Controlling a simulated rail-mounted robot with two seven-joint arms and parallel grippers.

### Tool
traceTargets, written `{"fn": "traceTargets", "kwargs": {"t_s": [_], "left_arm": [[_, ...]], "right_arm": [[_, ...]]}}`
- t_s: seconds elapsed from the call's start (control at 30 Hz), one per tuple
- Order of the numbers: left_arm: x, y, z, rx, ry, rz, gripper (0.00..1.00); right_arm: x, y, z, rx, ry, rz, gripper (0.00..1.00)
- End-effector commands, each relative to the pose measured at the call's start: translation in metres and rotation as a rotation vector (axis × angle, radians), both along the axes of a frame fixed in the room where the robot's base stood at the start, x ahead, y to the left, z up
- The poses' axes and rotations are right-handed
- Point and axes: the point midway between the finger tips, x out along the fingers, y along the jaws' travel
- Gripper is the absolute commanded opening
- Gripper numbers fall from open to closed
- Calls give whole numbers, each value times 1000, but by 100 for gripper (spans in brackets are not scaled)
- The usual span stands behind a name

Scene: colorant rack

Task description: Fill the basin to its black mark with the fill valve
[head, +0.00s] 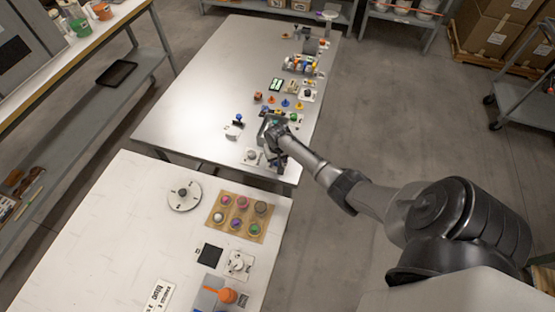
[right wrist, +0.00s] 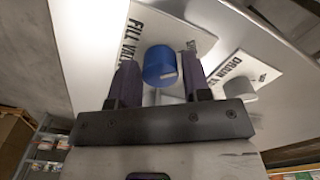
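The fill valve's blue knob (right wrist: 160,66) stands on a white plate lettered "FILL VAL…" in the right wrist view. My right gripper (right wrist: 160,78) has its two fingers apart, one on each side of the knob. A gap shows at the right finger; whether the left finger touches cannot be told. In the head view my right gripper (head: 272,150) reaches the right edge of the far metal table (head: 190,105). I cannot make out the basin's water or black mark. My left gripper is not in view.
A grey drain knob (right wrist: 240,92) on a plate lettered "DRAIN" sits right of the blue knob. Several small coloured items crowd the table's right side beyond my gripper. A near white table (head: 110,225) holds a tan tray (head: 217,219) of coloured pots.

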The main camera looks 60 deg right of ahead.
Motion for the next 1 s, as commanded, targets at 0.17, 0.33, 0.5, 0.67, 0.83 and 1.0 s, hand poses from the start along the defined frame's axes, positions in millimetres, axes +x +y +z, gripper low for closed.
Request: {"fn": "traceTargets", "kwargs": {"t_s": [0.17, 0.33, 0.5, 0.67, 0.83, 1.0], "left_arm": [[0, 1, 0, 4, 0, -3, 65], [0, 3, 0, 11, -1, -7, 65], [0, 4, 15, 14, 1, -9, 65], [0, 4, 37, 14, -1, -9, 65], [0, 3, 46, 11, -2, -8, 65], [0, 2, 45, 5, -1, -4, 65]], "right_arm": [[0, 0, 0, 0, 0, 0, 27], [0, 0, 0, 0, 0, 0, 12], [0, 0, 6, 2, 2, -64, 11], [0, 1, 6, 3, 3, -211, 12], [0, 0, 3, 1, 0, -329, 12], [0, 0, 0, 0, 1, -352, 12]]}}
